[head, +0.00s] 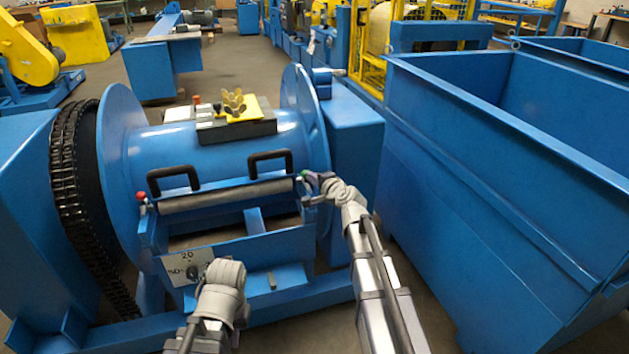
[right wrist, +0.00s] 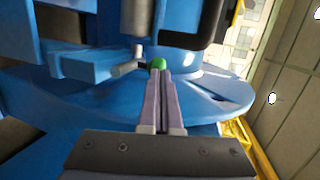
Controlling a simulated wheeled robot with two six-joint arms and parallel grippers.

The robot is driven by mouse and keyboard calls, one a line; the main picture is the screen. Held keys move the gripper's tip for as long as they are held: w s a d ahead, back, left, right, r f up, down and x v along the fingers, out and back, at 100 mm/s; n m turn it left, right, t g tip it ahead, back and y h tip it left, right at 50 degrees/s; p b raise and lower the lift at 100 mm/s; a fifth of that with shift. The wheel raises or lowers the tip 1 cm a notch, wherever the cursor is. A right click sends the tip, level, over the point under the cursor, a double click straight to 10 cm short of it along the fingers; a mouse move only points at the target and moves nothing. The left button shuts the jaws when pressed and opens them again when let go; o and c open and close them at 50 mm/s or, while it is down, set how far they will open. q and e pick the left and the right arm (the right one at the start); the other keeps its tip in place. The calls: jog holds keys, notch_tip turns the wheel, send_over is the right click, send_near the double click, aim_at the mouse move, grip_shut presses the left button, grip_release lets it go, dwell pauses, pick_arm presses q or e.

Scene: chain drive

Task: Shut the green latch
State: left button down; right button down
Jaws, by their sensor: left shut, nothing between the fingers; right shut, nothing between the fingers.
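The green latch knob (head: 304,174) sits at the right end of the drum's hatch, and its green ball shows in the right wrist view (right wrist: 158,63). My right gripper (head: 311,180) is shut and empty. Its fingertips (right wrist: 160,76) are right at the green ball; I cannot tell if they touch it. A short grey lever (right wrist: 128,68) lies just beside the ball.
A red-knobbed latch (head: 142,197) is at the hatch's left end. Two black handles (head: 270,157) stand out above the grey roller (head: 225,194). The drum's right flange (head: 305,112) rises close by my right gripper. A large blue bin (head: 490,190) stands on the right.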

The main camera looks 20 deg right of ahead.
jog(key=w, duration=0.4)
jog(key=shift+w, duration=0.35)
jog(key=shift+s, duration=0.1)
pick_arm(q)
jog(key=shift+r, duration=0.1)
pick_arm(e)
jog(key=shift+s+r, duration=0.1)
jog(key=shift+r, duration=0.05)
